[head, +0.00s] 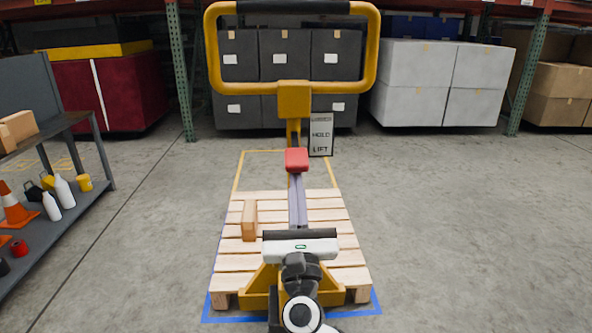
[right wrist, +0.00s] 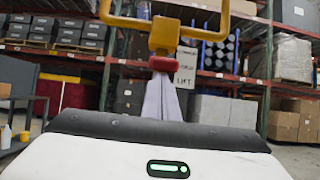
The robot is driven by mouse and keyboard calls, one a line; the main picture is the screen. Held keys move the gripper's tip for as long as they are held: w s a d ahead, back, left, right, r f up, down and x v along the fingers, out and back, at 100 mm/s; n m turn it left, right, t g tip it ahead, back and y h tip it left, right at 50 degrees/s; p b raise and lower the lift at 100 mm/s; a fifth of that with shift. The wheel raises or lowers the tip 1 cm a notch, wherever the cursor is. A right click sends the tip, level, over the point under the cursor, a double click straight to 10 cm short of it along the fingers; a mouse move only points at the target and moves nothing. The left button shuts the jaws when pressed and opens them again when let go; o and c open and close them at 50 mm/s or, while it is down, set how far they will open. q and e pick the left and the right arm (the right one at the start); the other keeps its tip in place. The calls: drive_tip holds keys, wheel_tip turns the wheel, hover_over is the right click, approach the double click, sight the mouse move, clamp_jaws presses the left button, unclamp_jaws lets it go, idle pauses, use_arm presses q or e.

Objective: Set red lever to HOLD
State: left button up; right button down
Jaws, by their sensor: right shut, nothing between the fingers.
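The red lever (head: 297,160) is a small red block on the yellow post of a pallet jack, below its loop handle (head: 375,50). A label plate (head: 320,135) beside it reads HOLD above LIFT; a top line is too small to read. I cannot tell which mark the lever is at. My right gripper (head: 297,178) is shut and empty, its grey fingers pointing at the lever. In the right wrist view the fingertips (right wrist: 163,76) meet the underside of the red lever (right wrist: 162,64); I cannot tell whether they touch. My left gripper is not in view.
A wooden pallet (head: 335,232) with one small carton (head: 249,220) lies under my right arm. A grey shelf cart (head: 75,195) with bottles and a cone stands at the left. Racks with grey and white boxes (head: 445,75) line the back. Floor to the right is clear.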

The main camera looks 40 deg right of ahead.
sight(296, 168)
drive_tip(key=r, duration=0.1)
drive_tip(key=r+p, duration=0.1)
drive_tip(key=s+r+p, duration=0.1)
drive_tip(key=shift+s+a+g, duration=0.1)
drive_tip(key=shift+a+g, duration=0.25)
drive_tip(key=shift+g, duration=0.05)
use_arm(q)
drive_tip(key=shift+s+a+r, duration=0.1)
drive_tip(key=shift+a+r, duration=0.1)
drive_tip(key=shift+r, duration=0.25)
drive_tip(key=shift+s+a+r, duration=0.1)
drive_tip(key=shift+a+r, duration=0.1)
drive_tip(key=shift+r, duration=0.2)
